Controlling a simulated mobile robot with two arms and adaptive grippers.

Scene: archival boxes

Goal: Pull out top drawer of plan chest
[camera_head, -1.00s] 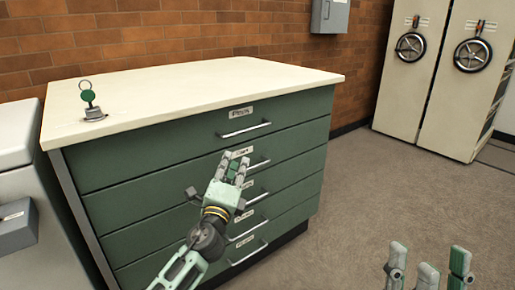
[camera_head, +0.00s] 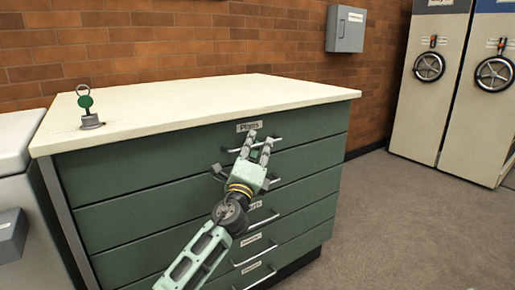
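The green plan chest (camera_head: 110,214) with a cream top stands against the brick wall. Its top drawer (camera_head: 130,158) looks flush with the front and carries a label (camera_head: 249,126) reading "Plans". The top drawer's metal handle (camera_head: 279,141) is partly hidden behind my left gripper (camera_head: 258,141). My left gripper's fingers are apart, with the tips in front of the handle, just below the label. I cannot tell whether they touch the handle. My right gripper is out of view.
A stamp-like object with a green tag and ring (camera_head: 89,110) stands on the chest top (camera_head: 190,100). A grey-white cabinet (camera_head: 15,160) is close on the left. Shelving units with handwheels (camera_head: 429,67) stand at the right. The carpet (camera_head: 410,225) there is clear.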

